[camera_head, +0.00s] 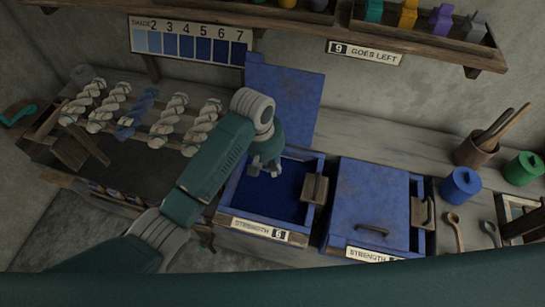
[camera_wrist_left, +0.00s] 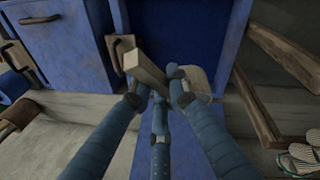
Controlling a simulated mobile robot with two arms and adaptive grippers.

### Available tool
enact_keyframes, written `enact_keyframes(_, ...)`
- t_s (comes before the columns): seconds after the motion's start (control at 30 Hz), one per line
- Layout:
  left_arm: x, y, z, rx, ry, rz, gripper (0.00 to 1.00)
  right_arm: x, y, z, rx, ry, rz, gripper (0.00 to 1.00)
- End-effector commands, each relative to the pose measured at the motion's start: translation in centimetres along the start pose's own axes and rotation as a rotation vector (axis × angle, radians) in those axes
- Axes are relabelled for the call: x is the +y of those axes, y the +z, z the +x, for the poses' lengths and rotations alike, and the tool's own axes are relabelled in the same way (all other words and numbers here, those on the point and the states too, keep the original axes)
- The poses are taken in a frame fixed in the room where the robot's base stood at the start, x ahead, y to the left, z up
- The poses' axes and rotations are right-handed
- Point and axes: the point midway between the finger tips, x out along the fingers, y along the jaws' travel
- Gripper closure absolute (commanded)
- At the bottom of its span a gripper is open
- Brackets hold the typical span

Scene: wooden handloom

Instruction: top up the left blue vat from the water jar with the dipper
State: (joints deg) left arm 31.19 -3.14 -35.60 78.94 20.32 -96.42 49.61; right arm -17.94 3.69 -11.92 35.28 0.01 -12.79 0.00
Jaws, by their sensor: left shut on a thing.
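The left blue vat (camera_head: 228,189) stands open, with dark blue liquid (camera_head: 270,192) inside and a "STRENGTH 6" label (camera_head: 260,230) on its front. Its blue lid (camera_head: 286,98) stands up against the wall behind it. My left gripper (camera_head: 264,168) is over the back part of this vat. In the left wrist view its fingers (camera_wrist_left: 165,85) are shut on a pale, square wooden bar (camera_wrist_left: 146,68), probably the dipper's handle. A pale piece behind the fingers is mostly hidden, so I cannot tell the dipper's bowl. I cannot make out the water jar. My right gripper is not in view.
The right blue vat (camera_head: 372,200) is closed by its lid. A wooden block with a handle (camera_head: 315,188) sits at the left vat's right rim. Twisted skeins (camera_head: 168,120) hang at left.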

Motion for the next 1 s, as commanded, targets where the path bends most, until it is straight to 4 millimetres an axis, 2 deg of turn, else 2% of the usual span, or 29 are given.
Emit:
enact_keyframes(0.4,-0.8,0.2,3.9,-0.001,-0.002,-0.001,1.0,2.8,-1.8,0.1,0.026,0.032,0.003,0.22)
enact_keyframes(0.73,-5.1,0.6,4.5,-0.009,0.435,-0.203,1.0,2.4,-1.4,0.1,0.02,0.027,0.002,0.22)
enact_keyframes(0.9,-7.0,0.6,4.6,-0.007,0.675,-0.309,1.0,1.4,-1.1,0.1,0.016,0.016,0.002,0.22)
enact_keyframes(1.0,-7.2,0.6,5.6,-0.004,0.747,-0.328,1.0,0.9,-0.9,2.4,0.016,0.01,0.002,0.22)
